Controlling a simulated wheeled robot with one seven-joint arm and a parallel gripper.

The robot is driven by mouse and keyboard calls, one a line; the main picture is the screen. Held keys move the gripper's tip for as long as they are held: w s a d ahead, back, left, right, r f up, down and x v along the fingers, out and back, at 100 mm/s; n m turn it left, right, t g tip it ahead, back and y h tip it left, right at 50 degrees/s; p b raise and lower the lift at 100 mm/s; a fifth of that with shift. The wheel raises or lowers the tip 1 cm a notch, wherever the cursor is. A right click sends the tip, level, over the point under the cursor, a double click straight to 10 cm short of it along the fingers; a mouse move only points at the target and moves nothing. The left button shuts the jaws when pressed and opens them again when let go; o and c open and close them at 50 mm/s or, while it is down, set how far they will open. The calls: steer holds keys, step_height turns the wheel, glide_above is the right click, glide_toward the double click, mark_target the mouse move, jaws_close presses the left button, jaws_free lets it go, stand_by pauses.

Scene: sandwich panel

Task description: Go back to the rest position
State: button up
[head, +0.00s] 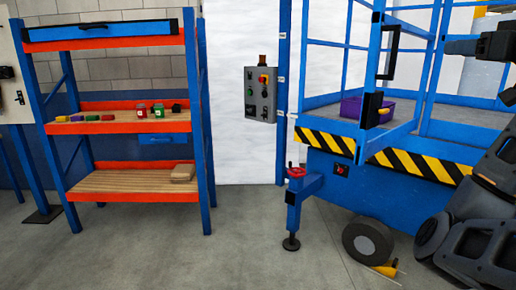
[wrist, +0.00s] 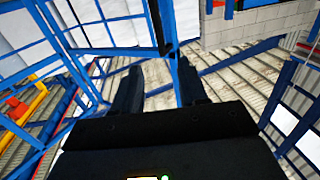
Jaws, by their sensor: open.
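My gripper shows in the wrist view (wrist: 160,92) with its two dark fingers apart and nothing between them. It points up toward the ribbed roof and blue frames. In the head view my dark arm fills the right edge, in front of the blue lift platform (head: 400,180). The gripper's fingers cannot be made out clearly in the head view.
A blue and orange shelf (head: 120,128) with small coloured items stands at left. A grey control box (head: 260,94) hangs mid-view. The platform has a gate (head: 372,90), a purple crate (head: 362,107) and a wheel (head: 367,243). A yellow-orange object (head: 386,269) lies by the wheel. Floor at front left is clear.

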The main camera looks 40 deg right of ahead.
steer(key=w+a+f+m+g, duration=0.1)
steer(key=w+a+f, duration=0.3)
steer(key=f, duration=0.5)
steer(key=w+a+f, duration=0.2)
steer(key=w+f, duration=0.4)
steer(key=f, duration=0.4)
steer(key=w+a+f+y, duration=0.2)
steer(key=a+f, duration=1.2)
steer(key=f, duration=0.2)
steer(key=s+a+f+n+y, duration=0.1)
steer(key=s+a+f+n, duration=0.1)
steer(key=s+a+f, duration=0.45)
steer(key=s+a+f+n+y, duration=0.1)
steer(key=s+a+f, duration=0.15)
steer(key=a, duration=0.75)
steer(key=s+a+r+n+y, duration=0.2)
steer(key=s+a+n+y, duration=0.2)
steer(key=s+a, duration=0.9)
steer(key=s+y, duration=0.1)
steer(key=s, duration=0.1)
steer(key=shift+s+a+t, duration=0.25)
steer(key=shift+s+t, duration=0.05)
steer(key=shift+s, duration=0.1)
